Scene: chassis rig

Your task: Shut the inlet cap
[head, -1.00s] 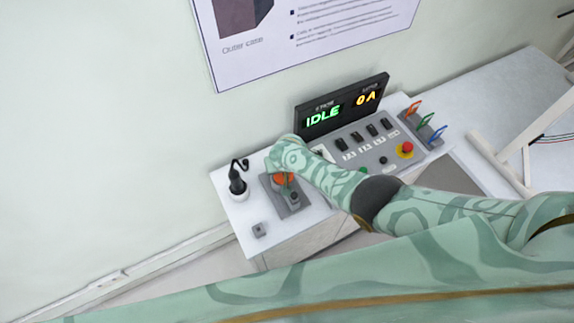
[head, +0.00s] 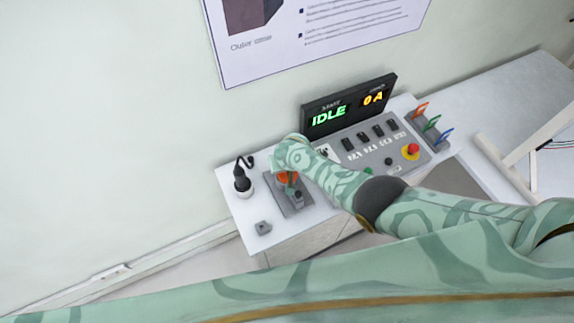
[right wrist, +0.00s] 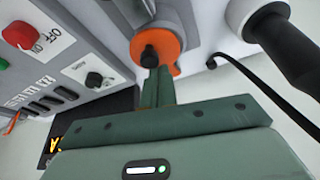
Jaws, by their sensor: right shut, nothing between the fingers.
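The inlet with its orange cap (head: 288,179) stands on a grey plate on the white bench, partly hidden behind my right wrist in the head view. In the right wrist view the orange cap (right wrist: 158,50) is a round piece with a dark knob at its middle, in front of a light grey cylinder. My right gripper (right wrist: 157,72) is shut and empty, its fingertips right at the cap's lower edge. I cannot tell if they touch it, or whether the cap is fully closed. My left gripper is not in view.
A black plug in a white holder (head: 242,183) stands left of the inlet, its cable nearby. A small grey block (head: 263,228) lies at the front. A switch panel with a red button (head: 411,151) and an IDLE display (head: 347,106) stand to the right.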

